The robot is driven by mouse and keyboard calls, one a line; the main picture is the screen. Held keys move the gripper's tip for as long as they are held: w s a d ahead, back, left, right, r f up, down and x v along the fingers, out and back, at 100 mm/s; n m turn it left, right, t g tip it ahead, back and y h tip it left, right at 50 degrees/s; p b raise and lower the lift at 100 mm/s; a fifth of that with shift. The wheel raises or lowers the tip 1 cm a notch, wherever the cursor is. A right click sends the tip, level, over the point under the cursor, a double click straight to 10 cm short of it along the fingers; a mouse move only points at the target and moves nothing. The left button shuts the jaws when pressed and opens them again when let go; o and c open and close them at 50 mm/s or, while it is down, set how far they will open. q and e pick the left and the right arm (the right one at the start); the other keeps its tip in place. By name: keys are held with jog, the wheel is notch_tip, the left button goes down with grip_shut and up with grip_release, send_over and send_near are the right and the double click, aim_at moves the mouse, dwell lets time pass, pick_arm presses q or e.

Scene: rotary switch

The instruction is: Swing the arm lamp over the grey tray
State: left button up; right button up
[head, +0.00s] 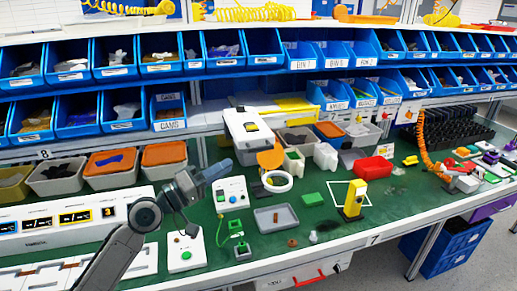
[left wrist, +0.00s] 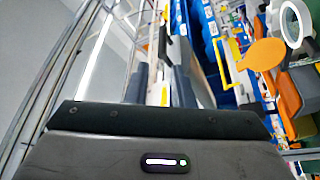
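A white ring-shaped lamp head (head: 277,181) is over the green bench mat, behind the grey tray. An orange disc (head: 270,157) stands up at its rear edge. The ring (left wrist: 296,22) and the orange disc (left wrist: 262,54) also show at the right of the left wrist view. The grey tray (head: 258,222) lies flat on the mat with a small brown piece (head: 276,217) in it. My left gripper (head: 227,167) is in the air left of the lamp head, apart from it. Its fingers (left wrist: 161,85) look parted, with nothing held between them. My right gripper is out of view.
A white box with a green button (head: 186,249) is at the front left. A yellow post (head: 354,198) stands right of the tray. Blue bins (head: 77,117) line the back.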

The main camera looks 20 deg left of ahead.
aim_at(256, 150)
pick_arm(q)
jog(key=p+x, duration=0.4)
jog(key=x, duration=0.5)
jog(key=shift+w+d+p, duration=0.15)
jog(key=shift+w+p, duration=0.25)
jog(key=shift+w+d, duration=0.25)
jog(key=shift+w, duration=0.05)
grip_shut()
